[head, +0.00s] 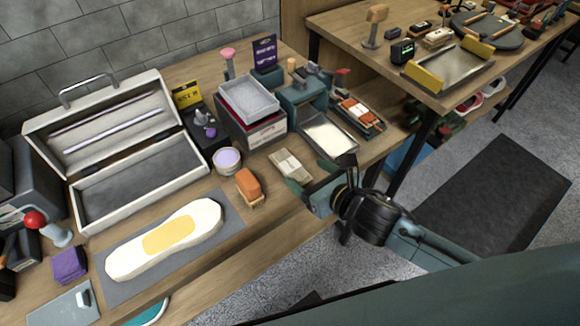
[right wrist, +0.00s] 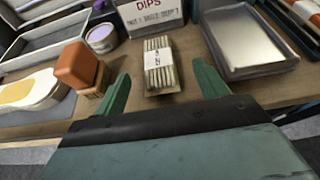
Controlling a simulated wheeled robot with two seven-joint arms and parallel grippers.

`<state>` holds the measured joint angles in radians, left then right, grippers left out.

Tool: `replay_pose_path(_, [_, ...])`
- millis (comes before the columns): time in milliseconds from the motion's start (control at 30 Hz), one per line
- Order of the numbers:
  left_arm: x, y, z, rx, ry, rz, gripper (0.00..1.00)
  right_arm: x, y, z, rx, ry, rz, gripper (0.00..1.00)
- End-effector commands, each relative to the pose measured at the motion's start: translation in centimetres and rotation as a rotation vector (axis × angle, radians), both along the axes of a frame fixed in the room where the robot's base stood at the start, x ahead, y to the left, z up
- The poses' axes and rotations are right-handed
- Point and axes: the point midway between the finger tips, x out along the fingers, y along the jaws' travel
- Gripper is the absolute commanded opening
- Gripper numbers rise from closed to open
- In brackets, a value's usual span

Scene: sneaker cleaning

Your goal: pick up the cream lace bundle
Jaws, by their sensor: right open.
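The cream lace bundle (head: 290,165) lies flat on the wooden workbench, wrapped with a pale paper band. In the right wrist view the bundle (right wrist: 161,66) lies on a small brown card, ahead of and between my finger tips. My right gripper (head: 310,184) is at the bench's front edge, just to the right of the bundle. Its green fingers (right wrist: 162,82) are spread wide with nothing between them in its grasp. My left gripper is not in view.
An orange-topped brush (head: 248,184) stands close left of the bundle, and a metal tray (head: 328,138) lies to its right. A box labelled DIPS (right wrist: 150,14) stands behind it. A lilac tin (head: 227,160) and an open case (head: 140,182) are further left.

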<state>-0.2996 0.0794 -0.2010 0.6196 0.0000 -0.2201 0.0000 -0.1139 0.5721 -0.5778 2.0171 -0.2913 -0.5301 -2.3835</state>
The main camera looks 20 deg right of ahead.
Motion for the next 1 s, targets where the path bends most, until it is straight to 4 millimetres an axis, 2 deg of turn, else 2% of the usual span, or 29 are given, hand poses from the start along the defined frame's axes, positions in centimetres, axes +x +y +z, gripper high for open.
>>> replay_pose_path(100, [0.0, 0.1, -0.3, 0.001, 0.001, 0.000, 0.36, 1.5, 0.6, -0.7, 0.003, 0.000, -0.001, 0.73])
replay_pose_path(333, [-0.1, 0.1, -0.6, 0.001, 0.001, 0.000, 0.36, 2.9, 1.2, -1.4, 0.003, 0.002, -0.002, 0.73])
replay_pose_path(600, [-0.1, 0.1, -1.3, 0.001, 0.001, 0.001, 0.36, 6.0, 2.7, -3.0, 0.002, 0.001, -0.002, 0.73])
replay_pose_path(900, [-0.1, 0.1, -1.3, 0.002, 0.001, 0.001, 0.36, 6.4, 2.8, -3.1, 0.001, 0.003, -0.001, 0.73])
replay_pose_path(1000, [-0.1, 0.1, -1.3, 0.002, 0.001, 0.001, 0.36, 6.4, 2.8, -3.1, 0.001, 0.003, -0.001, 0.61])
